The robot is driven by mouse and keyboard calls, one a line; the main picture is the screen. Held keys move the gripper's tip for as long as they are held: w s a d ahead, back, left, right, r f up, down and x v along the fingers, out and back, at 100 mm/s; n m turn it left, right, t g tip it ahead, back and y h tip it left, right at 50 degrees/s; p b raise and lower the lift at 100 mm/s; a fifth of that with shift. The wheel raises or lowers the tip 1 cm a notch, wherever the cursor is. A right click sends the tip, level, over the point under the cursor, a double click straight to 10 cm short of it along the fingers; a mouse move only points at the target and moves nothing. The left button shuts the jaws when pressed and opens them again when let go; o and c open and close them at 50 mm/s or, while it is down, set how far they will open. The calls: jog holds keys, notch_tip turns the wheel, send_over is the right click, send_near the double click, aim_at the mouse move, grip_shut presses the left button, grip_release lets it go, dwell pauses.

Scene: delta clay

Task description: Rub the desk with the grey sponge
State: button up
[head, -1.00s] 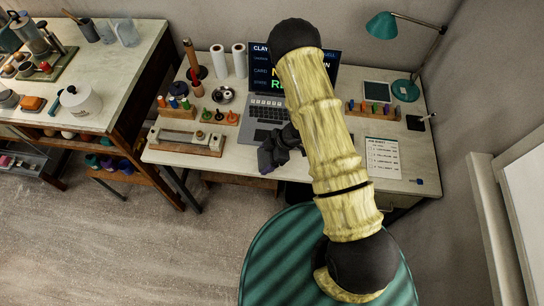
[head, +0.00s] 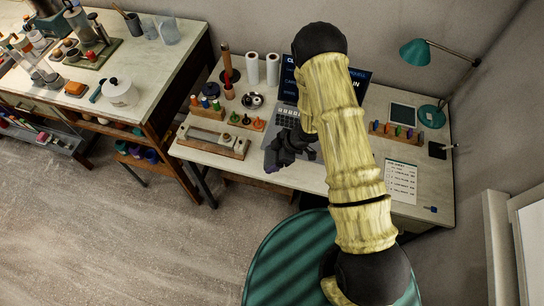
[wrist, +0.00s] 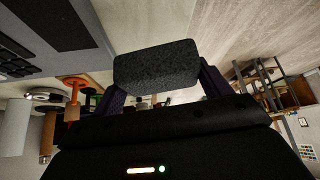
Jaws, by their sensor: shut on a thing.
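The desk (head: 308,181) is a pale-topped table against the back wall. My gripper (head: 274,158) is over its front part, in front of the laptop and right of the wooden-ended tray. In the wrist view my gripper (wrist: 158,85) is shut on the dark grey sponge (wrist: 157,64), a rounded block held between the two fingers. In the head view the sponge cannot be made out. I cannot tell whether it touches the desktop.
A laptop (head: 287,118) stands behind my gripper, partly hidden by my arm. The wooden-ended tray (head: 213,141), small coloured stamps and paper rolls (head: 272,69) fill the left side. A card (head: 401,181), coloured-peg rack (head: 396,132) and green lamp (head: 416,52) stand right. A green chair (head: 285,250) is in front.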

jog(key=shift+d+r+p, duration=0.2)
jog(key=shift+r+p, duration=0.45)
jog(key=shift+r, duration=0.4)
jog(key=shift+s+r+p, duration=0.1)
jog(key=shift+r+p, duration=0.5)
jog(key=shift+r, duration=0.05)
jog(key=shift+a, duration=0.1)
